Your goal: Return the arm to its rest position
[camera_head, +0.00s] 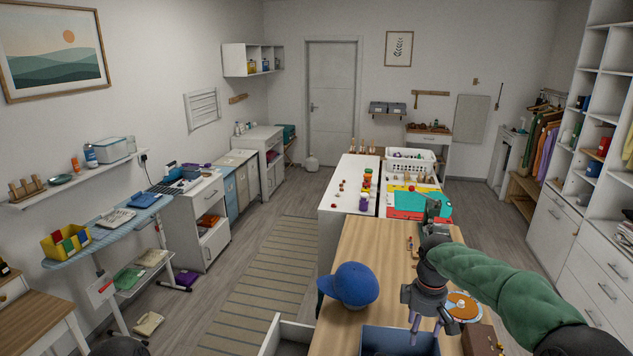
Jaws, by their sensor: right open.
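My right arm (500,275), in a green padded sleeve, comes in from the right and reaches over the wooden table. Its dark gripper (427,328) points downward above the near part of the table, with the fingers apart and nothing seen between them. It hangs close above the dark blue bin (398,341) at the table's front, as seen from here. My left gripper is out of view.
A blue cap (349,285) lies on the wooden table (376,247), left of the gripper. An orange-and-white disc (463,306) and a brown box (481,340) are right of it. Cubby shelving (590,130) stands at right. The striped rug (268,280) on the floor is clear.

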